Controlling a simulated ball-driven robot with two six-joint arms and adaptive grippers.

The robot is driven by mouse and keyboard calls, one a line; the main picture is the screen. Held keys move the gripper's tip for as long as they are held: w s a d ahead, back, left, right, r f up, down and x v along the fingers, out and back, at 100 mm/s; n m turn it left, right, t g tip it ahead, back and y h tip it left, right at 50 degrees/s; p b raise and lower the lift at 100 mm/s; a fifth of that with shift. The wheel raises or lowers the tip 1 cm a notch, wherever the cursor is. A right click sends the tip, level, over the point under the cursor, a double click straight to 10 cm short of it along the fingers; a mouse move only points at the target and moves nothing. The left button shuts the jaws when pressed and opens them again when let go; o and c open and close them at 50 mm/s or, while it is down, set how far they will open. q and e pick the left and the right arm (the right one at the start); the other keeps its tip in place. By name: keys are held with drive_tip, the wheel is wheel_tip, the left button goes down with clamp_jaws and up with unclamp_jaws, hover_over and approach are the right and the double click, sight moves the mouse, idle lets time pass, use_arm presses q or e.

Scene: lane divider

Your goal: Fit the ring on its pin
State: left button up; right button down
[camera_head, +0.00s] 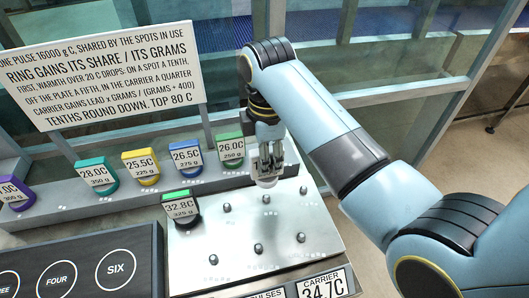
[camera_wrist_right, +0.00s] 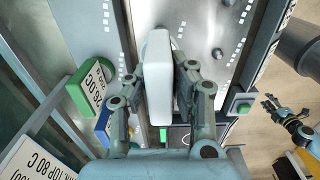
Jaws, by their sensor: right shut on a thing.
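My right gripper (camera_head: 268,176) is shut on a pale, rounded block-like thing, low over the back of the metal plate (camera_head: 245,225). In the right wrist view the pale thing (camera_wrist_right: 157,75) sits between both fingers. Its far side is hidden, so I cannot tell if it has a hole. Several short dark pins stand on the plate, such as a front pin (camera_head: 258,248) and a right pin (camera_head: 303,190). A black-and-green labelled piece reading 32.8C (camera_head: 181,208) stands at the plate's back left. My left gripper (camera_wrist_right: 272,104) looks open, small in the wrist view.
On the shelf behind stand labelled pieces: green (camera_head: 230,148), blue (camera_head: 187,158), yellow (camera_head: 140,167), teal (camera_head: 97,177) and purple (camera_head: 15,195). A sign (camera_head: 103,75) stands behind them. A dark board (camera_head: 85,262) with numbered circles is at left. A carrier display (camera_head: 323,287) is in front.

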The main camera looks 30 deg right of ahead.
drive_tip(key=shift+w+f+b, duration=0.1)
drive_tip(key=shift+f+b, duration=0.35)
drive_tip(key=shift+f, duration=0.55)
drive_tip(key=shift+f+b, duration=0.35)
drive_tip(key=shift+f, duration=0.5)
use_arm(q)
drive_tip(key=shift+w+f+b, duration=0.25)
drive_tip(key=shift+w+f, duration=0.1)
drive_tip(key=shift+f, duration=0.25)
drive_tip(key=shift+w+f+b, duration=0.2)
drive_tip(key=shift+w+f, duration=0.1)
drive_tip(key=shift+f, duration=0.25)
use_arm(e)
drive_tip(key=shift+f, duration=1.05)
use_arm(q)
drive_tip(key=shift+r, duration=0.1)
drive_tip(key=shift+r+p, duration=0.45)
drive_tip(key=shift+p, duration=0.15)
drive_tip(key=shift+w+r, duration=0.1)
drive_tip(key=shift+r, duration=0.1)
drive_tip(key=shift+r+p, duration=0.3)
drive_tip(key=shift+p, duration=0.15)
drive_tip(key=shift+r, duration=0.15)
drive_tip(key=shift+f+b, duration=0.55)
drive_tip(key=shift+f, duration=0.2)
use_arm(e)
drive_tip(key=shift+f, duration=1.3)
